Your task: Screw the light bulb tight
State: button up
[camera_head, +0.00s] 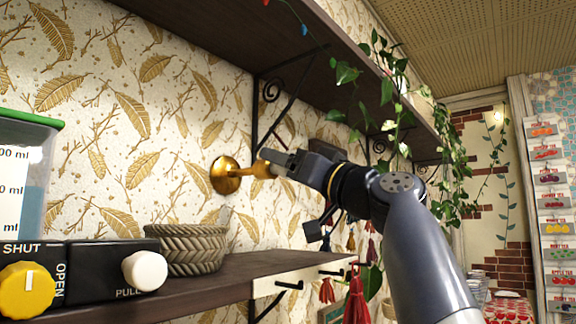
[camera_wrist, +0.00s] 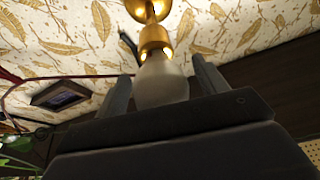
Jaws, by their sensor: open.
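A frosted light bulb (camera_wrist: 162,84) sits in a brass wall socket (camera_wrist: 155,40) in the wrist view. The same brass socket (camera_head: 225,175) shows in the head view, fixed to the patterned wall. My gripper (camera_wrist: 162,88) is open, with one finger on each side of the bulb and a visible gap to each finger. In the head view my gripper (camera_head: 277,160) reaches left to the socket, and its fingers hide the bulb there. I cannot tell how deep the bulb sits in the socket.
A dark upper shelf (camera_head: 240,32) with a black bracket (camera_head: 262,110) and trailing plant (camera_head: 385,90) is close above my arm. The lower shelf (camera_head: 225,285) carries a woven bowl (camera_head: 187,249), black knob boxes (camera_head: 110,272) and a green-lidded container (camera_head: 25,175). Red tassels (camera_head: 356,300) hang below.

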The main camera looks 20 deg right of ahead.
jog(key=b+v, duration=0.5)
jog(key=v, duration=0.5)
jog(key=shift+s+d, duration=0.15)
jog(key=shift+s, duration=0.1)
jog(key=shift+f, duration=0.1)
jog(key=p+x, duration=0.5)
jog(key=x, duration=0.6)
jog(key=shift+p, duration=0.4)
jog(key=shift+f, duration=0.1)
jog(key=shift+s+n+b, duration=0.1)
jog(key=shift+n+b, duration=0.2)
jog(key=shift+n, duration=0.2)
jog(key=shift+m, duration=0.4)
